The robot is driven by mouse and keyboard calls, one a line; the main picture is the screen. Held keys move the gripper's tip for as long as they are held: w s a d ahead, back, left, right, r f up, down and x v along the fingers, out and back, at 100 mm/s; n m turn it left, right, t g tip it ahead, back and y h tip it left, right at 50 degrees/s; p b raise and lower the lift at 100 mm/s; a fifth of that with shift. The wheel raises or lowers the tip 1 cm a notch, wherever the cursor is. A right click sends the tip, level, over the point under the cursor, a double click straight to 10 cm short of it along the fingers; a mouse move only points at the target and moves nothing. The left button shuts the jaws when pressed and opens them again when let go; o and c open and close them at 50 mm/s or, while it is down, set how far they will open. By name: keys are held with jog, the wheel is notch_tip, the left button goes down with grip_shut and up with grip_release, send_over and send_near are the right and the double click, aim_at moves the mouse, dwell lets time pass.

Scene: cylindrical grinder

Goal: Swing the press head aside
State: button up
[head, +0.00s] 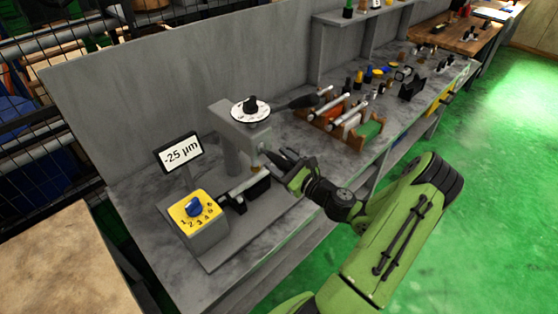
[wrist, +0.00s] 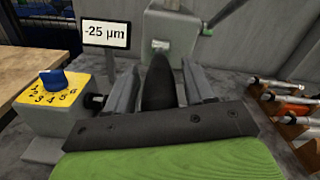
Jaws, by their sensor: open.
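The grey press head (head: 240,122) stands on its column at the back of the bench, with a white dial on top and a black-gripped lever (head: 298,102) pointing right. Its grey body also shows at the top of the wrist view (wrist: 170,34). My gripper (head: 275,160) is at the front right of the head, reaching towards it. In the wrist view its two grey fingers (wrist: 160,88) are apart, with a dark tapered handle-like piece (wrist: 158,80) between them. I cannot tell whether either finger touches that piece, or how it joins the head.
A display (head: 179,152) reading -25 µm and a yellow box with a blue knob (head: 198,216) stand left of the gripper. A metal bar (head: 247,184) lies on black supports below the head. A wooden rack with shafts (head: 340,120) is to the right.

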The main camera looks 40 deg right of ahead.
jog(key=shift+w, duration=0.2)
grip_shut()
jog(key=shift+d, duration=0.1)
